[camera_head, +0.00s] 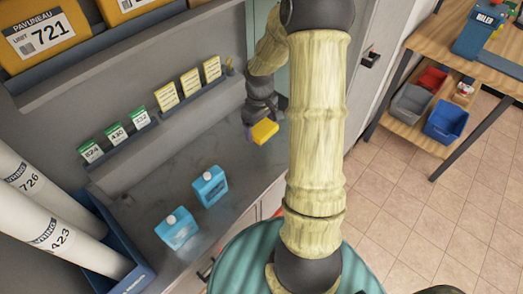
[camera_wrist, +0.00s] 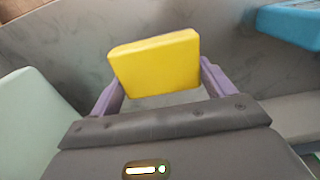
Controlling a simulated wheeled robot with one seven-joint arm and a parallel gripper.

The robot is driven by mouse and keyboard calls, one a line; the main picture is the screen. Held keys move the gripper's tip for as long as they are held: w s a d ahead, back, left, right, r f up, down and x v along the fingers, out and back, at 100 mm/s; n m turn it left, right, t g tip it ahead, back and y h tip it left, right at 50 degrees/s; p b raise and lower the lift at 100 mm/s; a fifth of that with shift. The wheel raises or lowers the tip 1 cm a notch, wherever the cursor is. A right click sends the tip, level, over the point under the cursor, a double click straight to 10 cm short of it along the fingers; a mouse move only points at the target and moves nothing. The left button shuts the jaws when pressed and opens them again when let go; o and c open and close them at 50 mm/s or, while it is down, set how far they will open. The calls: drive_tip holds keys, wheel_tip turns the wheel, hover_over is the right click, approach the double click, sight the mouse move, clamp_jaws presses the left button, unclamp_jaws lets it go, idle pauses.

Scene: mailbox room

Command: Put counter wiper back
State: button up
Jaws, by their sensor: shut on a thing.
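The counter wiper, a yellow block (camera_head: 265,132), is held just above or on the grey counter (camera_head: 241,165) at its far end; I cannot tell whether it touches. My gripper (camera_head: 255,127) is shut on it. In the wrist view the yellow wiper (camera_wrist: 155,62) sits between the two purple fingers of my gripper (camera_wrist: 160,80). Its far side is hidden.
Two blue cartons (camera_head: 210,186) (camera_head: 177,228) stand on the counter nearer me. Card holders (camera_head: 190,88) line the wall behind. White tubes (camera_head: 65,225) stand in a blue bin (camera_head: 135,283) at left. A wooden shelf unit (camera_head: 440,75) is at right, across open tiled floor.

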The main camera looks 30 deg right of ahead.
hover_over(260, 151)
drive_tip(key=shift+s+f, duration=0.1)
drive_tip(key=shift+f, duration=3.05)
drive_tip(key=shift+f, duration=1.85)
drive_tip(key=shift+f, duration=0.2)
drive_tip(key=o, duration=0.9)
drive_tip(key=shift+r, duration=0.1)
